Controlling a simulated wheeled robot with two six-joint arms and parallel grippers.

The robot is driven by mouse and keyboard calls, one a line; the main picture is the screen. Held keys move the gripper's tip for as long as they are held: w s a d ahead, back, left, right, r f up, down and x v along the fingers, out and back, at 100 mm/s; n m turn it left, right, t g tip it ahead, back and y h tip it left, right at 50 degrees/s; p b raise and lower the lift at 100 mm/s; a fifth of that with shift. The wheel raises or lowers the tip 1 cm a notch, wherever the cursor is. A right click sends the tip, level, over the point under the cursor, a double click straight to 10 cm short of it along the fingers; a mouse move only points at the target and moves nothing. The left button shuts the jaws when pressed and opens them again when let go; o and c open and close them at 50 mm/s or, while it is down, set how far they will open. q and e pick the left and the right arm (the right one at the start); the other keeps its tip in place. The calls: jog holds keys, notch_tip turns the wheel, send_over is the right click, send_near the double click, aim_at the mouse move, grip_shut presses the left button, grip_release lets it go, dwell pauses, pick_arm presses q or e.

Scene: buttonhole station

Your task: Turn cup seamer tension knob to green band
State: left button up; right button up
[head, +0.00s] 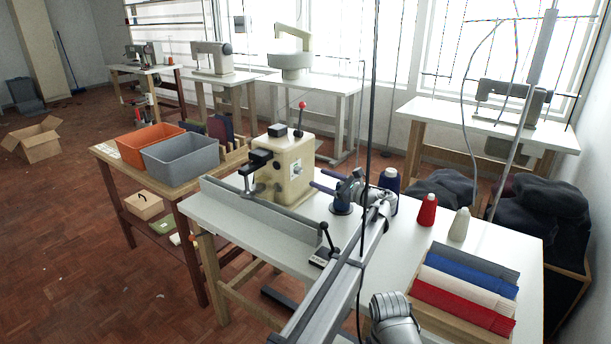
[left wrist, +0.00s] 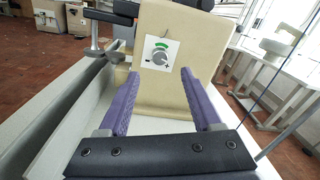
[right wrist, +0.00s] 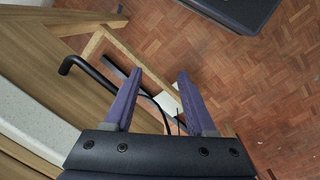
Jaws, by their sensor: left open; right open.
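The cream machine (head: 285,165) stands on the white table, with a small white dial plate (head: 296,170) on its side facing me. In the left wrist view the plate carries a round grey tension knob (left wrist: 160,58) with a green band (left wrist: 162,46) arched above it. Where the knob points is too small to tell. My left gripper (head: 313,180) is open and empty, its purple fingers aimed at the plate. In the left wrist view its fingertips (left wrist: 160,76) are apart, with the knob beyond and between them, untouched. My right gripper (right wrist: 160,73) is open and empty, above the floor beside a table edge.
A grey rail (head: 262,210) and a small black lever (head: 328,240) lie in front of the machine. Blue, red (head: 427,210) and cream thread cones stand to the right. A wooden tray (head: 440,318) holds folded cloths. A black bent bar (right wrist: 75,62) is near my right gripper.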

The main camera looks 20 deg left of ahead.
aim_at(300, 171)
pick_arm(q)
jog(key=shift+a+r, duration=0.1)
jog(key=x, duration=0.7)
jog(key=shift+w+a, duration=0.15)
jog(key=shift+a, duration=0.15)
jog(key=shift+c, duration=0.2)
grip_shut()
